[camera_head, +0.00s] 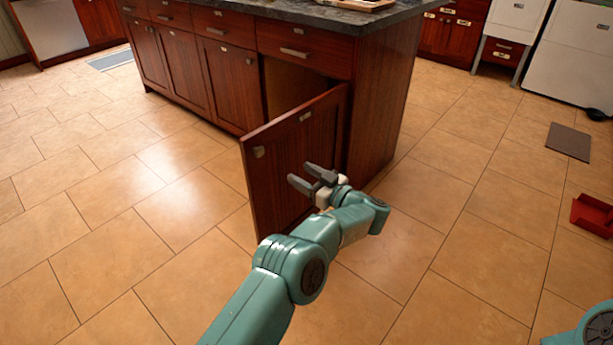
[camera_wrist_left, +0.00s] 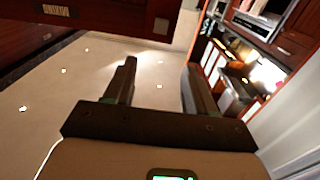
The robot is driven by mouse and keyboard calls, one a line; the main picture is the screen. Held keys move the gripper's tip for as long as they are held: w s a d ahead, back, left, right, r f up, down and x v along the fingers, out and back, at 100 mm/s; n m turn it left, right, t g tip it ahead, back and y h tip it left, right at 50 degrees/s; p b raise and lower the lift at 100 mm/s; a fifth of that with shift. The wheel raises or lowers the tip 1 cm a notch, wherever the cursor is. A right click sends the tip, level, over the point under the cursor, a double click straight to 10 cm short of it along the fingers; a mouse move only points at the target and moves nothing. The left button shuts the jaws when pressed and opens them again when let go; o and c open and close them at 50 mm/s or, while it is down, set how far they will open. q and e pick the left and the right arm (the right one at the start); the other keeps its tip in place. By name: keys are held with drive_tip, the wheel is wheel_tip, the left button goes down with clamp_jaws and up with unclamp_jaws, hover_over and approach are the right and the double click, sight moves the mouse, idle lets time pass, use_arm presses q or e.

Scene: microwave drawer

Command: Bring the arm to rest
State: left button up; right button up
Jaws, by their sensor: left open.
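My left arm is teal and stretches forward from the bottom of the head view. Its left gripper (camera_head: 299,174) is open and empty, in front of the open cabinet door (camera_head: 275,148). I cannot tell whether it touches the door. In the left wrist view the two dark fingers (camera_wrist_left: 160,66) are spread apart with nothing between them. My right gripper is out of view; only a teal part of my own body shows in the bottom right corner of the head view.
The door belongs to a dark red kitchen island (camera_head: 385,110) with a dark stone top (camera_head: 330,15). A red open box (camera_head: 592,215) and a grey mat (camera_head: 568,142) lie on the tiled floor at right. Wide floor areas to the left and right are clear.

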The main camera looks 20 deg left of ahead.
use_arm(q)
drive_tip(key=s+a+g, duration=0.2)
drive_tip(key=a, duration=0.7)
wheel_tip(320, 180, down, 11)
drive_tip(key=s+a+m+t+h, duration=0.1)
drive_tip(key=s+m+t+h, duration=0.1)
drive_tip(key=m+t+h, duration=0.5)
drive_tip(key=s+d+f+m+g+h, duration=0.25)
drive_tip(key=s+d+f+h, duration=0.35)
drive_tip(key=s, duration=0.3)
drive_tip(key=s+d+f+m+g+h, duration=0.2)
drive_tip(key=s+d+f+m+h, duration=0.1)
drive_tip(key=s+d+f, duration=0.45)
drive_tip(key=s+d+f+g+h, duration=0.1)
drive_tip(key=s+d+g+h, duration=0.2)
drive_tip(key=s, duration=0.7)
drive_tip(key=s+d+f+g+h, duration=0.15)
drive_tip(key=s+d+g, duration=0.25)
drive_tip(key=s, duration=0.6)
wheel_tip(320, 180, up, 26)
drive_tip(key=p, duration=2.5)
drive_tip(key=shift+n, duration=0.45)
